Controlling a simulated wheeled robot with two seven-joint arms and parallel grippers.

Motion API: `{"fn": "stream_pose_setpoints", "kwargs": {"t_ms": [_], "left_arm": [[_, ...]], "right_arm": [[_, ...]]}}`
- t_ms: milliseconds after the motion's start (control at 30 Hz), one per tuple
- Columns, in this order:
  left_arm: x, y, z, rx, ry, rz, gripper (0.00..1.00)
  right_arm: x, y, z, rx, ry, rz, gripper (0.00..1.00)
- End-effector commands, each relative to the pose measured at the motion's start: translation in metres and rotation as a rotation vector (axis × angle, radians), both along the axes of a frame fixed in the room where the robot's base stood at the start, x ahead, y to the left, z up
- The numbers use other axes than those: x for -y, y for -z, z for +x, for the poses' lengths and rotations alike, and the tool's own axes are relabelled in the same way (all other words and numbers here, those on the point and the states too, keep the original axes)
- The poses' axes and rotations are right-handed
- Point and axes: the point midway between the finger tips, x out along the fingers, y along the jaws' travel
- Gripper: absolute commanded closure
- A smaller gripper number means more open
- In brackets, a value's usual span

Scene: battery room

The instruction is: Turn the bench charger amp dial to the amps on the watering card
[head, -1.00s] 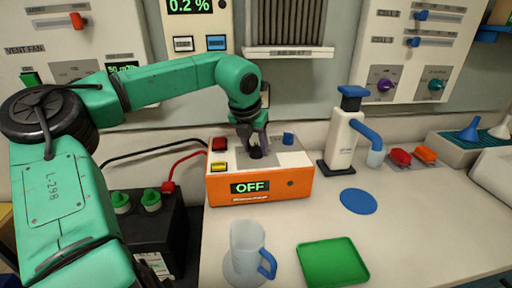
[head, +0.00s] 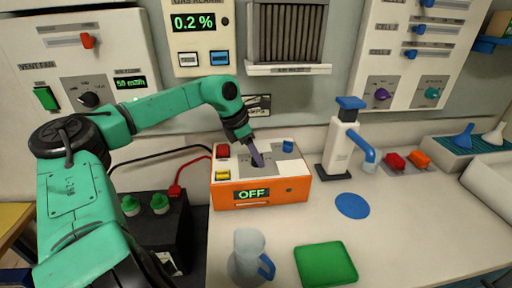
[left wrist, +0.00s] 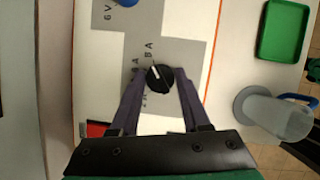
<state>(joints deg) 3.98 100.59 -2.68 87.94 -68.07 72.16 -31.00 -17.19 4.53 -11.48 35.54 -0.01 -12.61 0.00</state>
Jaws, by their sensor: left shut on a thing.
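The bench charger (head: 290,190) is an orange box with a pale top on the bench; its display (head: 251,194) reads OFF. My left gripper (head: 258,162) reaches down onto its grey panel. In the left wrist view its fingers (left wrist: 161,82) are closed on both sides of the black amp dial (left wrist: 160,79). The dial's white mark points up and left there, near small amp labels, one reading 8A; the others are partly hidden or hard to read. A small printed card (head: 259,104) on the wall is partly behind my arm and unreadable; I cannot tell if it is the watering card.
A blue knob (head: 288,146), a red button (head: 222,151) and a yellow button (head: 222,175) sit around the dial on the charger. A clear jug (head: 248,250) and green tray (head: 325,264) stand in front. A white dispenser (head: 340,148) stands right.

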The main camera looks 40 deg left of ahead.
Motion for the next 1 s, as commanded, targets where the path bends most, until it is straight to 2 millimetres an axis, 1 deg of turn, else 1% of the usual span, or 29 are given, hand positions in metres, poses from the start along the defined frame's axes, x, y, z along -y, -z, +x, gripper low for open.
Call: {"fn": "stream_pose_setpoints", "kwargs": {"t_ms": [33,200,700,733,767,800,1000], "left_arm": [[-0.0006,-0.0038,0.0001,-0.001,0.017,0.0,1.0],[-0.0009,-0.0021,0.0003,0.0,0.068,0.0,1.0],[-0.001,-0.0002,0.0004,0.001,0.091,0.002,1.0],[-0.001,-0.0002,0.0004,0.001,0.091,0.002,0.5],[-0.0009,-0.0002,0.0004,0.001,0.091,0.002,0.38],[-0.001,-0.0001,0.0003,0.0,0.091,0.002,0.24],[-0.0008,0.0,0.0003,0.0,0.09,0.002,0.24]], "right_arm": [[0.0005,-0.0072,0.0001,0.0,0.0,-0.001,1.0],[0.0011,-0.0132,0.0002,0.0,0.0,-0.001,1.0],[0.0014,-0.0143,0.0002,0.0,0.0,-0.002,1.0],[0.0014,-0.0143,0.0002,0.0,0.0,-0.002,1.0],[0.0014,-0.0143,0.0002,0.0,0.0,-0.002,1.0],[0.0014,-0.0143,0.0002,0.0,0.0,-0.002,1.0],[0.0014,-0.0143,0.0001,0.0,0.0,-0.002,1.0]]}}
